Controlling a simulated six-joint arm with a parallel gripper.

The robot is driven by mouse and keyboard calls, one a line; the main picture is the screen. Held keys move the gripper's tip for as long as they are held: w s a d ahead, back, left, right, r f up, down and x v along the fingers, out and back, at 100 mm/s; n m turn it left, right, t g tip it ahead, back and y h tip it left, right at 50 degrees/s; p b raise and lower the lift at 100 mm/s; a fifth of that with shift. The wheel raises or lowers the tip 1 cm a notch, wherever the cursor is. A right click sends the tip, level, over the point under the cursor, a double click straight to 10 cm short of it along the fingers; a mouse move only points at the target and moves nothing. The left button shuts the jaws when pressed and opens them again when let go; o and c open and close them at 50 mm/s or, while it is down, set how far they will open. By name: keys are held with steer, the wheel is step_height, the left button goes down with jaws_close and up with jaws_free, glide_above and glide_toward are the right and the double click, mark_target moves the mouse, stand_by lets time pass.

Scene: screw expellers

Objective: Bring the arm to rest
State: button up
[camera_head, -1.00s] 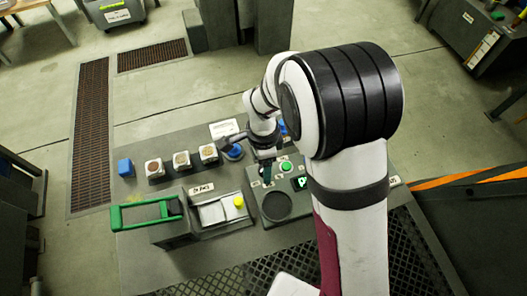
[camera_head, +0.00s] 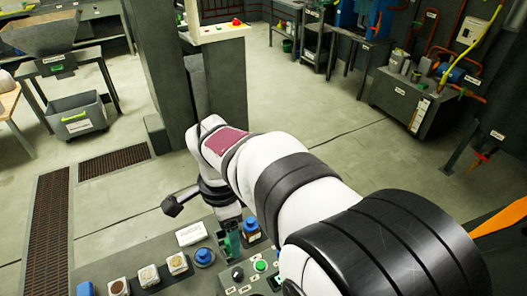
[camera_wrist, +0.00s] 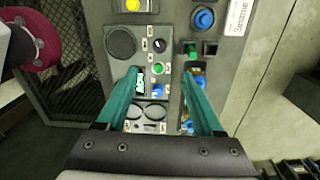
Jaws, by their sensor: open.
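My arm stretches from the lower right to the upper left in the head view, with the wrist bent downward. My gripper (camera_head: 232,241) hangs over the far part of the grey control bench (camera_head: 214,284). In the wrist view its two teal fingers (camera_wrist: 160,65) are spread apart with nothing between them. The bench panel with its buttons and small screen shows below and between the fingers.
A blue-capped jar (camera_head: 251,229) and a blue knob (camera_head: 203,256) stand close to the gripper. A grey pillar (camera_head: 165,70) rises behind the arm. Open floor (camera_head: 320,130) lies beyond.

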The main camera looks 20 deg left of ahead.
steer(key=s+d+r, duration=0.1)
steer(key=d+r, duration=0.2)
steer(key=d, duration=0.6)
steer(key=s+d+n+y, duration=0.2)
steer(key=s+d+n, duration=0.2)
steer(key=s+d, duration=0.9)
steer(key=shift+s+d+f, duration=0.3)
steer(key=shift+f, duration=0.15)
